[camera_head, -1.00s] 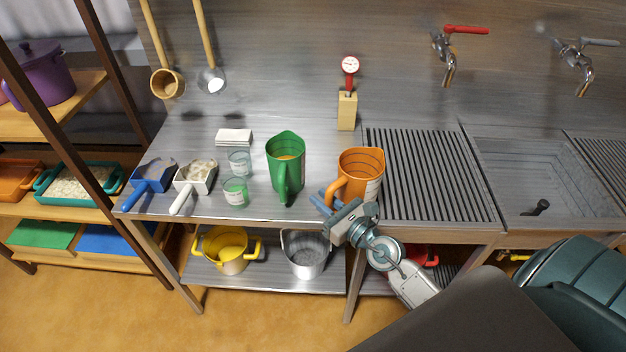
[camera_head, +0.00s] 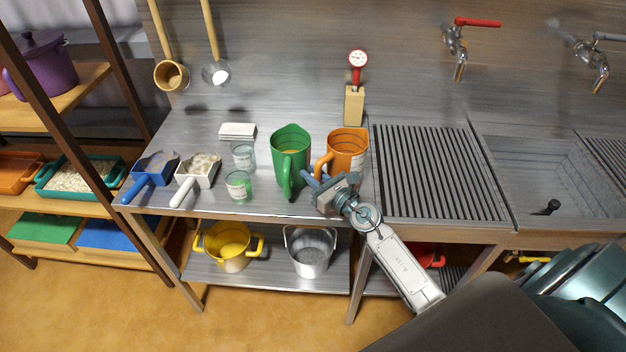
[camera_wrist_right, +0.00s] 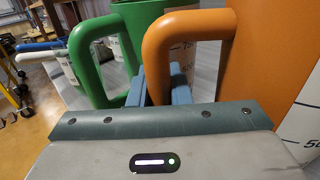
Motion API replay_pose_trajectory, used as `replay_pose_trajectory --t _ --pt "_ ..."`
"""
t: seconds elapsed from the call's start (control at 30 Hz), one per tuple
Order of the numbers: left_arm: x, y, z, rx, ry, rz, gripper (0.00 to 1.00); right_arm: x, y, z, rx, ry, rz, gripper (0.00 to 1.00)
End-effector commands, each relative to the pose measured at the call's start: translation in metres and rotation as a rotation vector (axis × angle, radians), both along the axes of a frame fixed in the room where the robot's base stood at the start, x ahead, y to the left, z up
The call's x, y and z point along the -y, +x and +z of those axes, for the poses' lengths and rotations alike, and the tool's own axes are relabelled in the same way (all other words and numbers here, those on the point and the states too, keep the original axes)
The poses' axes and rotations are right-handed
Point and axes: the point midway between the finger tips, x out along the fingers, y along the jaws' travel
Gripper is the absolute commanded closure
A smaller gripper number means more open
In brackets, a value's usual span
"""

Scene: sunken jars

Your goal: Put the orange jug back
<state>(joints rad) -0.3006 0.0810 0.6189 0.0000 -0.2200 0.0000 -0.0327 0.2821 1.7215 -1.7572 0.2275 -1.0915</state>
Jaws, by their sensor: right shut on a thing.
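My right gripper (camera_head: 313,183) is shut on the orange jug's handle, at the front left of the jug. In the right wrist view the blue fingers (camera_wrist_right: 161,90) close around the upright of the orange handle (camera_wrist_right: 190,22), with the green handle close by on the left. I cannot tell whether the jug's base touches the counter; the gripper partly hides it. My left gripper is out of view.
Two small glasses (camera_head: 238,185), a white scoop (camera_head: 198,175) and a blue scoop (camera_head: 152,174) stand left of the green jug. A gauge on a wooden block (camera_head: 354,105) is behind the orange jug. The ribbed drainer (camera_head: 440,175) is clear.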

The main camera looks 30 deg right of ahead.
Motion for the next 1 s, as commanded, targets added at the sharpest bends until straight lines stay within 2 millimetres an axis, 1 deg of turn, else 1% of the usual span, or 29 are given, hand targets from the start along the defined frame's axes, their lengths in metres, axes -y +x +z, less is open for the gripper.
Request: replay_pose_trajectory --t 0.03,0.3,0.43,0.47,0.53,0.57,0.8,0.9,0.93,1.0 --pt "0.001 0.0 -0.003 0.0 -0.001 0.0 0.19 0.0 0.0 -0.003 0.001 0.0 0.0 1.0" --pt "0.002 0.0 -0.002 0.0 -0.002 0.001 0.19 0.0 0.0 -0.002 0.001 0.0 0.0 1.0" --pt "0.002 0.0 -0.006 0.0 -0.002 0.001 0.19 0.0 0.0 -0.007 0.001 0.0 0.0 1.0" --pt "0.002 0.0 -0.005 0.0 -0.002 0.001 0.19 0.0 0.0 -0.006 0.0 0.0 0.0 0.77" --pt "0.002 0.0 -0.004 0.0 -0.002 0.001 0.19 0.0 0.0 -0.005 0.0 0.0 0.0 0.63" --pt "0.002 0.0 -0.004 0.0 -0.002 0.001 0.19 0.0 0.0 -0.005 0.0 0.0 0.0 0.61" --pt "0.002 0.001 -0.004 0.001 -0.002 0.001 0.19 0.0 0.0 -0.005 0.0 0.0 0.0 0.61" --pt "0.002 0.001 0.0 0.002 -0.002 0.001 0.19 0.0 0.0 -0.001 0.0 0.0 0.0 0.61" --pt "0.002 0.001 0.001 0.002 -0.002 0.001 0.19 0.0 -0.001 0.0 0.0 0.0 0.0 0.61" --pt "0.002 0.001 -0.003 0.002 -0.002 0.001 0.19 0.003 -0.01 -0.005 -0.002 0.0 -0.001 0.61"
